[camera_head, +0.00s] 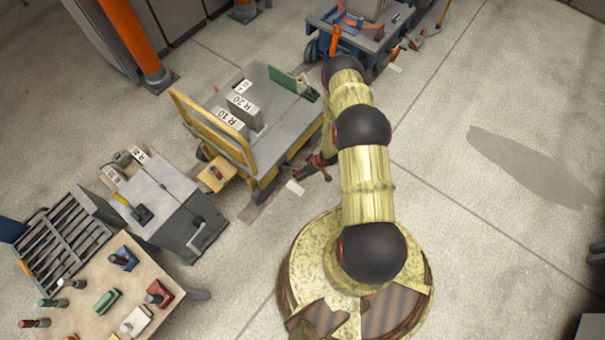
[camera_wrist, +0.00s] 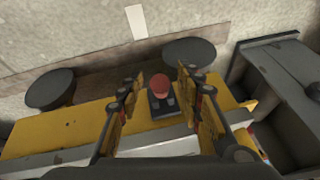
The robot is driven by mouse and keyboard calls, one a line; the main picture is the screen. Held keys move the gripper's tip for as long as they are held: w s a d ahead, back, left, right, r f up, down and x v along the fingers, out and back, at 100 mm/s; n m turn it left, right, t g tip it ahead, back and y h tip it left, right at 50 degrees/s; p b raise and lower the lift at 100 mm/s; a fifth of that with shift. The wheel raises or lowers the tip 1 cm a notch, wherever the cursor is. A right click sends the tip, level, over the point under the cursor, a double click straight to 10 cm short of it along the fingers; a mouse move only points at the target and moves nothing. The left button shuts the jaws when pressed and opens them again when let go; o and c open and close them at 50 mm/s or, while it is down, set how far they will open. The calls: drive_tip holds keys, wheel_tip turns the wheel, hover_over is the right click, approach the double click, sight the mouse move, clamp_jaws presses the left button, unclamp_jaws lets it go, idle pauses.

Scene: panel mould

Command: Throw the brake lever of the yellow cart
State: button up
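The yellow cart (camera_head: 213,127) has a grey deck and a yellow push bar, and stands left of my arm in the head view. Its yellow side (camera_wrist: 75,124) crosses the wrist view. A brake lever with a round red knob (camera_wrist: 160,82) on a dark base sits at that yellow side. My gripper (camera_wrist: 160,98) is open, with one finger on each side of the red knob and gaps to both. In the head view my gripper (camera_head: 318,168) is by the cart's right side, and I cannot make out the lever there.
Two dark wheels (camera_wrist: 50,90) (camera_wrist: 188,55) stand beyond the yellow side. A grey cabinet (camera_wrist: 285,75) is at the right of the wrist view. A blue-grey cart (camera_head: 330,15) stands behind, and a workbench (camera_head: 95,285) is at lower left.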

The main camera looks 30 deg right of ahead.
drive_tip(key=shift+c, duration=1.4)
clamp_jaws()
